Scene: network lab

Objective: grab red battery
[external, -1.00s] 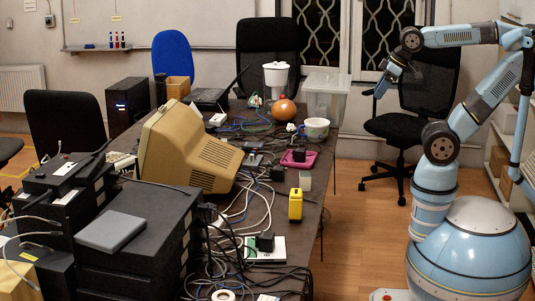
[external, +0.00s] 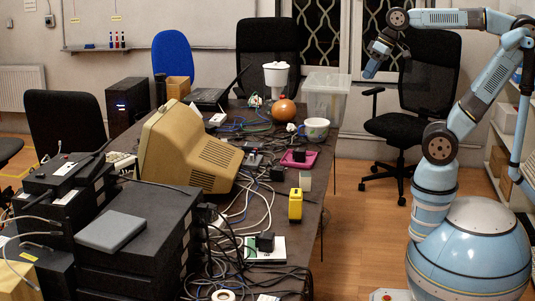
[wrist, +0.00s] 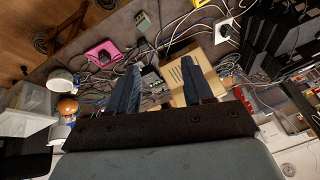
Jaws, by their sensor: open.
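I cannot make out a red battery with certainty in either view. My gripper (external: 373,68) is in the air to the right of the far end of the cluttered table (external: 325,190), well above it. In the wrist view my gripper (wrist: 164,60) has its two dark fingers spread apart with nothing held between them. Below and beyond the fingers lie cables, the beige monitor (wrist: 177,76) and small devices. A small red patch shows at the right of the wrist view, too small to identify.
On the table are a pink tray (external: 299,160), a yellow device (external: 295,206), a white mug (external: 316,130), an orange ball (external: 284,110) and a clear bin (external: 327,97). Stacked black equipment (external: 135,235) fills the near left. A black chair (external: 425,90) stands behind my gripper.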

